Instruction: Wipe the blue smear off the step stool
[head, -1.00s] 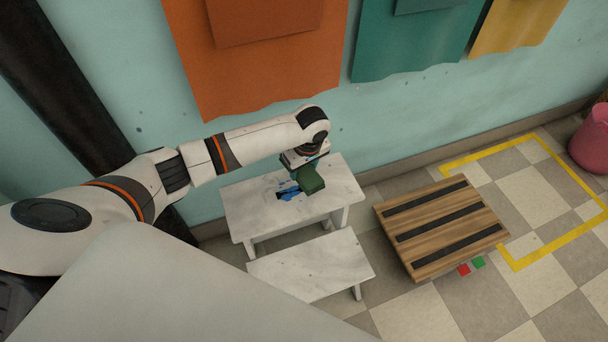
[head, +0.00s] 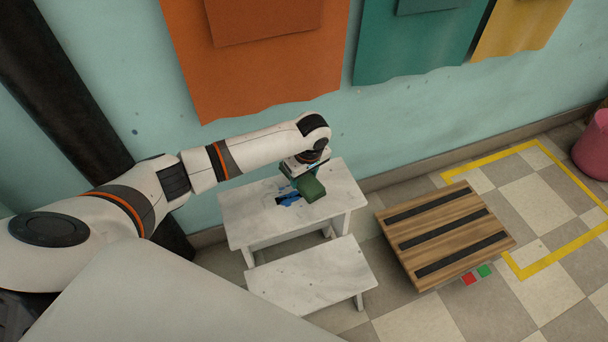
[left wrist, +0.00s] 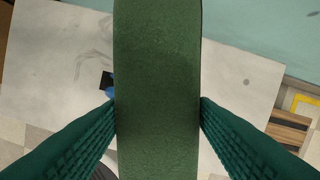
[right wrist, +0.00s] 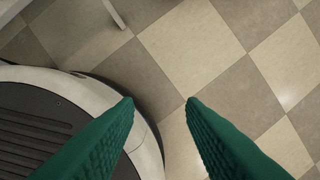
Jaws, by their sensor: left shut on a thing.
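The step stool is white and worn, with an upper step (head: 238,213) and a lower step (head: 318,272). A blue smear (head: 290,199) with dark patches shows near the middle of the upper step, partly covered by the sponge and gripper. My left gripper (head: 305,174) is shut on a green sponge (head: 312,189), over the right side of the smear. Whether the sponge touches the step, I cannot tell. In the left wrist view the sponge (left wrist: 157,60) fills the middle, with a bit of blue smear (left wrist: 111,95) left of it. My right gripper (right wrist: 160,102) is open and empty above the floor.
A wooden platform with black strips (head: 447,232) stands right of the stool. A teal wall (head: 375,130) with hanging coloured sheets (head: 268,60) rises close behind the stool. A pink bin (head: 592,146) stands far right. Yellow tape (head: 560,253) marks the tiled floor.

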